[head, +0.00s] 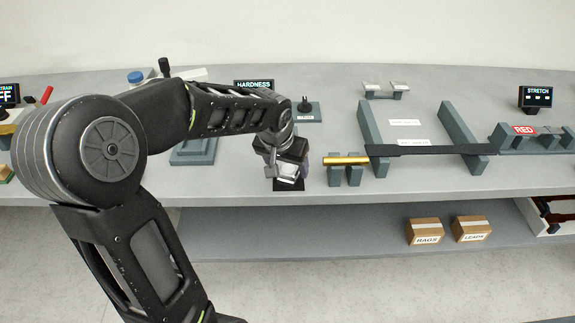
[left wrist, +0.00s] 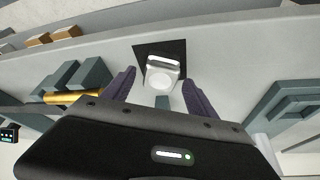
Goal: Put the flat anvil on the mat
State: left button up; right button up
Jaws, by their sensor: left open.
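The flat anvil (left wrist: 163,75), a pale silver piece with a round face and a bar-like end, appears to rest on the dark square mat (left wrist: 148,50) in the left wrist view. My left gripper (left wrist: 159,82) is open, with one dark finger on each side of the anvil. I cannot tell whether the fingers touch it. In the head view my left gripper (head: 286,170) is low over the mat (head: 289,187) near the table's front edge and partly hides the anvil. My right gripper is not in view.
A gold bar (head: 346,160) lies on grey blocks just right of the mat. Further right, a dark strip (head: 430,149) lies across two grey rails. The hardness display (head: 254,84) stands behind my arm. Two boxes (head: 425,231) (head: 471,229) sit on the lower shelf.

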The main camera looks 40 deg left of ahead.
pick_arm(q)
jog(key=v, duration=1.2)
dwell(0.3)
